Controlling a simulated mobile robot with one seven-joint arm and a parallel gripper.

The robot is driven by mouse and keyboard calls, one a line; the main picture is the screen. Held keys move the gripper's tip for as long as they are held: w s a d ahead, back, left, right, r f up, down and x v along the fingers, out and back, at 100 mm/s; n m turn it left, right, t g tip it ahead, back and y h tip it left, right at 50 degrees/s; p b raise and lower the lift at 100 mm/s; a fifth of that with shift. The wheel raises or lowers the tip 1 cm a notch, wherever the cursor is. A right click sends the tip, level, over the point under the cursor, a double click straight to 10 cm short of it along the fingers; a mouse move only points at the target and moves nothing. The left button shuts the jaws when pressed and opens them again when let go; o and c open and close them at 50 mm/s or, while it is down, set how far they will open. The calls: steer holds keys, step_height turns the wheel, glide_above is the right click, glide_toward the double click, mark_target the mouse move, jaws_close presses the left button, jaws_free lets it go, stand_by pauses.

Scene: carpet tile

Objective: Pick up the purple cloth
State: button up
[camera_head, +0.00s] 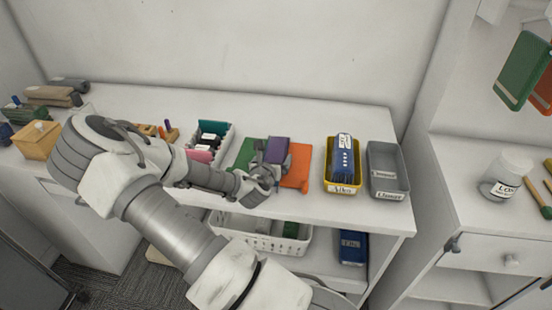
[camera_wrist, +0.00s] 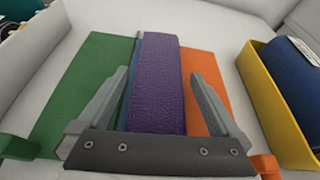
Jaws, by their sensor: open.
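The purple cloth (camera_wrist: 158,85) is a narrow folded strip with a textured face. In the wrist view it lies between a green flat piece (camera_wrist: 90,85) and an orange flat piece (camera_wrist: 203,90). My gripper (camera_wrist: 158,92) is open, with one finger on each side of the cloth. I cannot tell whether the fingers touch it. In the head view the purple cloth (camera_head: 278,149) shows just beyond my gripper (camera_head: 268,170), on the white counter. My gripper hides part of it there. A thin blue edge shows along its left side in the wrist view.
To the right stand a yellow bin (camera_head: 341,187) holding a blue item and a grey bin (camera_head: 388,170). To the left is a white bin (camera_head: 226,140) with several coloured items. A white basket (camera_head: 262,241) sits on the shelf below. The counter behind the cloth is clear.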

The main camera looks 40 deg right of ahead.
steer(key=shift+c, duration=0.3)
steer(key=c, duration=1.3)
steer(key=shift+r, duration=0.15)
